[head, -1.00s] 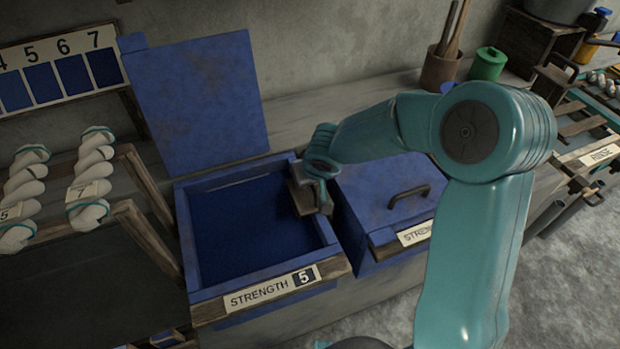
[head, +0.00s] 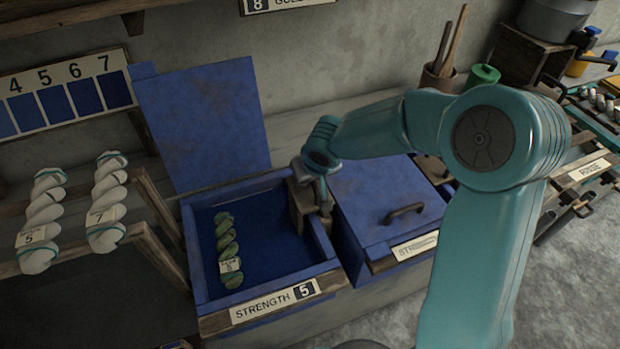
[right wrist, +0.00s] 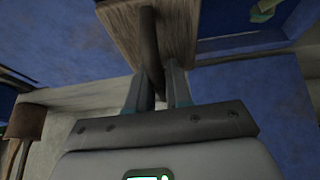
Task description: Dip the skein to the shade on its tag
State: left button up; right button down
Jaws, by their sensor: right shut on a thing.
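A green twisted skein (head: 228,250) lies in the open blue vat (head: 192,255) marked strength 5, against the dark blue dye. Its small tag (head: 230,266) carries a mark that is too small to read surely. My right gripper (head: 318,188) is at the vat's right rim, beside a wooden block (head: 299,207). In the right wrist view my right gripper (right wrist: 157,84) is shut on a dark rod-like handle (right wrist: 150,50) in front of a wooden piece (right wrist: 178,25). My left gripper is out of view.
A lidded blue vat (head: 385,205) stands to the right. A shade card (head: 68,95) is on the wall. The open vat's lid (head: 205,125) stands upright behind it.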

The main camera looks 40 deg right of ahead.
notch_tip(320, 180, up, 11)
jog(key=p, duration=0.6)
jog(key=shift+w+f, duration=0.1)
jog(key=shift+f, duration=0.1)
jog(key=shift+c, duration=1.4)
grip_release()
jog(key=shift+a, duration=0.15)
jog(key=shift+o, duration=1.4)
jog(key=shift+f, duration=0.1)
notch_tip(320, 180, up, 7)
jog(key=p, duration=0.4)
jog(key=shift+p, duration=0.35)
jog(key=shift+f, duration=0.1)
